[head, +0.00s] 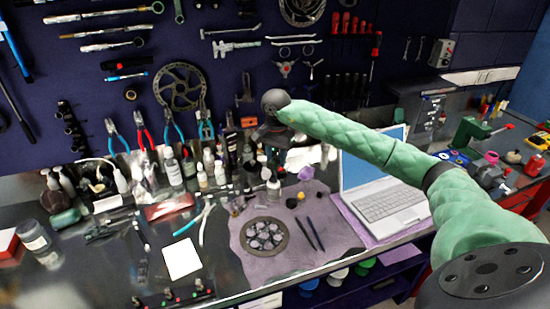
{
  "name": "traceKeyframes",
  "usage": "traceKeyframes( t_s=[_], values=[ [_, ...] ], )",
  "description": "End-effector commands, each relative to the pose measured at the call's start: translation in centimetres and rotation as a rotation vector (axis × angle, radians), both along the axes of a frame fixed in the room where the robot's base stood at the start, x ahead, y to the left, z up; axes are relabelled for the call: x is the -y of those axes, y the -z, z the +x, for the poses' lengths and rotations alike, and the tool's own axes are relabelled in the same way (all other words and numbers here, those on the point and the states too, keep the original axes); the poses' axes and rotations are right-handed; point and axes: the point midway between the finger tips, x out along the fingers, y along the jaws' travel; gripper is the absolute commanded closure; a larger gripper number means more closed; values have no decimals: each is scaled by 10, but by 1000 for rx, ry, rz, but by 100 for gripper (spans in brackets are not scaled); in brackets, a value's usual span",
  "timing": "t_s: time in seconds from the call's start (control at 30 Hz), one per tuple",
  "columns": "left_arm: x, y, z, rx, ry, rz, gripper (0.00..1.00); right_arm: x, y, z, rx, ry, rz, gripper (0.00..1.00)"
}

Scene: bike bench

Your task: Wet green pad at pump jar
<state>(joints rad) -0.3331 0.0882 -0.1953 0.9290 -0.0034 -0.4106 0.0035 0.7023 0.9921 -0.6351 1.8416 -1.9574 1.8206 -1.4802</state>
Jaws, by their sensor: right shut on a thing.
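My right gripper (270,145) is at the end of the green-sleeved arm that reaches in from the right. It is over the back of the bench, in front of the bottles. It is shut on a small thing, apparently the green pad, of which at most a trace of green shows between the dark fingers. A small clear jar with a pale top, which looks like the pump jar (273,187), stands just below the gripper on the bench. I cannot tell whether the pad touches it. My left gripper is not in view.
Bottles (173,170) crowd the back of the bench. A purple mat (245,270) holds a round cassette (265,236) and slim tools. An open laptop (385,200) stands right of it. A greenish block (65,219) lies at the left. Tools hang on the wall.

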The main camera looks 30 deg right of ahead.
Motion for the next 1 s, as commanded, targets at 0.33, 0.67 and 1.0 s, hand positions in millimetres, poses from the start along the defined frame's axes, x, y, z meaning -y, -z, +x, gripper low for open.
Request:
traceKeyframes(
  t_s=[0.33, 0.67, 1.0],
  values=[
    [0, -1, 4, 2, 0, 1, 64, 0, 28, -1, -3, -1, -1, 87],
    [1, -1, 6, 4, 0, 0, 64, -1, 55, 0, -2, -2, 1, 87],
    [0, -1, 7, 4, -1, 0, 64, 0, 63, 0, 0, -2, -1, 87]
  ],
)
